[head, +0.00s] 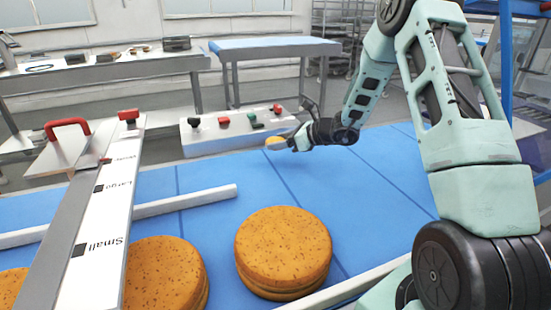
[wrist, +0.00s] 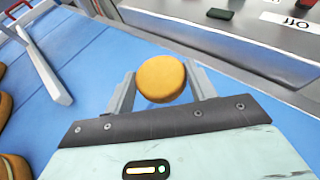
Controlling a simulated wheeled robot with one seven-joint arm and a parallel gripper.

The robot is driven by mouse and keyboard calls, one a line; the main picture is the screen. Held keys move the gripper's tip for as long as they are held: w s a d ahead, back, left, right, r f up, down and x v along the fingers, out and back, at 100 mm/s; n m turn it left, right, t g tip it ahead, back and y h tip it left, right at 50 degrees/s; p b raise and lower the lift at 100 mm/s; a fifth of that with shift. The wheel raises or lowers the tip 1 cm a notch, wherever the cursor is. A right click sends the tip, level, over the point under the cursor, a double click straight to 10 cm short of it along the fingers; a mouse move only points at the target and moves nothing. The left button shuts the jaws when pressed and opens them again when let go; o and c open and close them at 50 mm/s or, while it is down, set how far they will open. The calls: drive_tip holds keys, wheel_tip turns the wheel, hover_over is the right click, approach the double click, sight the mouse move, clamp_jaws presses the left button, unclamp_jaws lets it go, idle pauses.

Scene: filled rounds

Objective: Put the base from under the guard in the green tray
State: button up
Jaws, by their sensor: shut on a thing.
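My gripper (head: 287,144) is shut on a small round golden-brown base (wrist: 161,77), held between both fingers above the far part of the blue belt. The base also shows in the head view (head: 275,142), small and partly hidden by the fingers. The guard (head: 108,205) is a long metal piece at the left, marked "Small" and "Large", with a red handle. One round brown stack (head: 165,277) lies partly behind the guard, and another (head: 12,286) shows at its left. I see no green tray in either view.
A larger round brown stack (head: 283,248) lies on the blue belt (head: 215,215) at front centre. A pale rail (head: 185,201) crosses the belt at left. A control panel (head: 238,129) with red and green buttons stands beyond the belt. The belt right of centre is clear.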

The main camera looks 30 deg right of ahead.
sight(280, 162)
drive_tip(key=shift+f, duration=2.6)
drive_tip(key=shift+f, duration=0.2)
drive_tip(key=o, duration=0.7)
drive_tip(key=shift+r, duration=0.15)
